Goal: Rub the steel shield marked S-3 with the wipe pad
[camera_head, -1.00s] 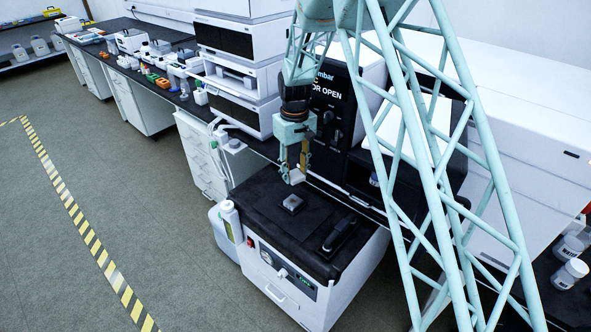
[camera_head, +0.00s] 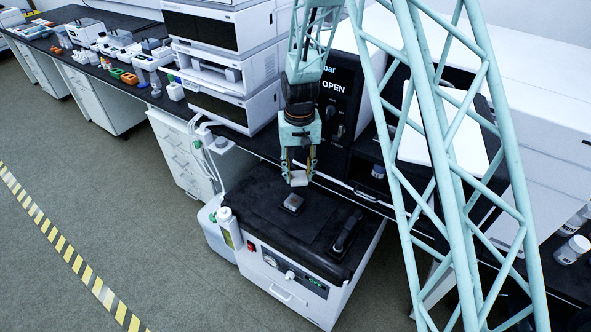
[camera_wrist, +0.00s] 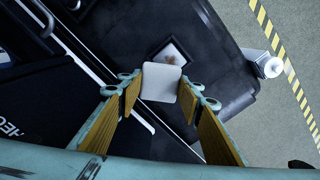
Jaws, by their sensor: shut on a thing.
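My gripper (camera_head: 299,172) is shut on a pale square wipe pad (camera_head: 299,180) and holds it above a black-topped white unit (camera_head: 270,215). The pad also shows between the two fingertips in the wrist view (camera_wrist: 161,83). A small grey metal plate (camera_head: 292,203), likely the steel shield, lies on the black top, just below and slightly left of the pad in the head view. In the wrist view the plate (camera_wrist: 172,52) has a brownish smudge and is partly behind the pad. Pad and plate look apart. I cannot read any S-3 mark.
A black handle-like object (camera_head: 346,232) stands on the unit's top to the right. A white bottle (camera_head: 228,226) is at the unit's left side. A stack of white instruments (camera_head: 220,60) rises behind left, and a black panel (camera_head: 340,105) stands close behind my gripper.

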